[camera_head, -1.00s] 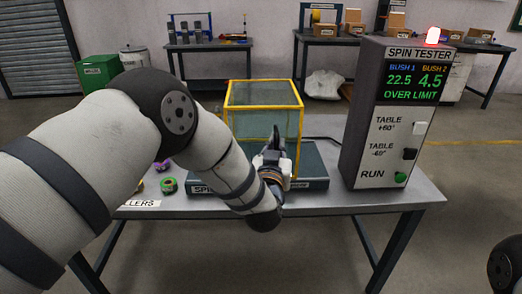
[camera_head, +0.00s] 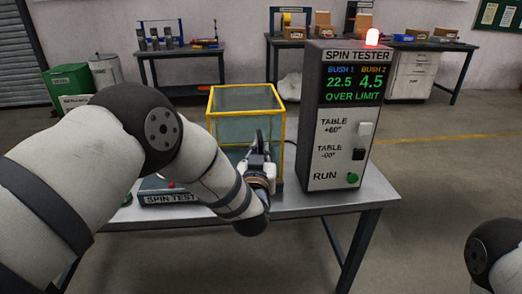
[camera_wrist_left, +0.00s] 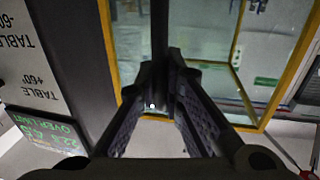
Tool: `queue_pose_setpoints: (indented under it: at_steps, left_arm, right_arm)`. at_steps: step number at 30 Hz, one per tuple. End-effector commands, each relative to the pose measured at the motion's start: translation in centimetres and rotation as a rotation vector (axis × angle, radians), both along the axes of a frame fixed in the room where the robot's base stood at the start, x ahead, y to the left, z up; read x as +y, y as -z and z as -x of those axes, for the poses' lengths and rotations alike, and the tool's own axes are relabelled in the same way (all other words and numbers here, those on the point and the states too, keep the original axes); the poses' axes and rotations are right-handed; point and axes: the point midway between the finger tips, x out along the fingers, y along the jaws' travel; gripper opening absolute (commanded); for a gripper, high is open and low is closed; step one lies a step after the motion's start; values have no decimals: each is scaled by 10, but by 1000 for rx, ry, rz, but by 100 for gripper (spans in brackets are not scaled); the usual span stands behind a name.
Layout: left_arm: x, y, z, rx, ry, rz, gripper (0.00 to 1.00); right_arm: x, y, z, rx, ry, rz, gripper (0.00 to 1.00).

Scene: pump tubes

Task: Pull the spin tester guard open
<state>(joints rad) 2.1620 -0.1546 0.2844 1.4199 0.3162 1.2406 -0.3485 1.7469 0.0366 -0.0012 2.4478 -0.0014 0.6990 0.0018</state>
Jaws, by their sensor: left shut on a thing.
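The spin tester guard (camera_head: 246,101) is a clear box with a yellow frame. It stands at the right end of the dark spin tester base (camera_head: 168,199) on the table, close beside the control cabinet. My left gripper (camera_head: 258,146) is at the guard's front. In the left wrist view, the fingers (camera_wrist_left: 161,88) are shut on a dark upright bar, the guard handle (camera_wrist_left: 159,35); the yellow frame shows around it. My left arm hides part of the base and guard. At the lower right only part of my right arm shows, its gripper out of view.
The grey SPIN TESTER control cabinet (camera_head: 341,118) stands just right of the guard, with a narrow gap between. It reads OVER LIMIT and its red lamp (camera_head: 372,37) is lit. The table's (camera_head: 350,197) front right edge is clear. Other benches stand behind.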

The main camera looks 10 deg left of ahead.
Motion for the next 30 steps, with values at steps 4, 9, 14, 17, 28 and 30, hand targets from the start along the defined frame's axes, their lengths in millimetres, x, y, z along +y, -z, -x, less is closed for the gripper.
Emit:
queue_pose_setpoints:
  at_steps: [4, 9, 14, 17, 28, 30]
  left_arm:
    - [-1, 4, 1, 8, 1, 0, 11]
    - [0, 3, 1, 5, 1, 0, 30]
    - [0, 2, 1, 3, 0, 0, 30]
    - [-1, 2, 4, 5, 1, 0, 30]
    - [-8, 2, 93, 8, 3, -1, 30]
    - [-10, 2, 106, 6, 3, -1, 30]
  right_arm:
    - [0, 0, 0, 1, 0, 0, 0]
    - [0, 0, 0, 1, 0, 0, 0]
    - [0, 0, 0, 1, 0, 0, 0]
    - [0, 0, 0, 1, 0, 0, 0]
    - [0, 0, 0, 0, 0, 0, 0]
    - [0, 0, 0, 0, 0, 0, 0]
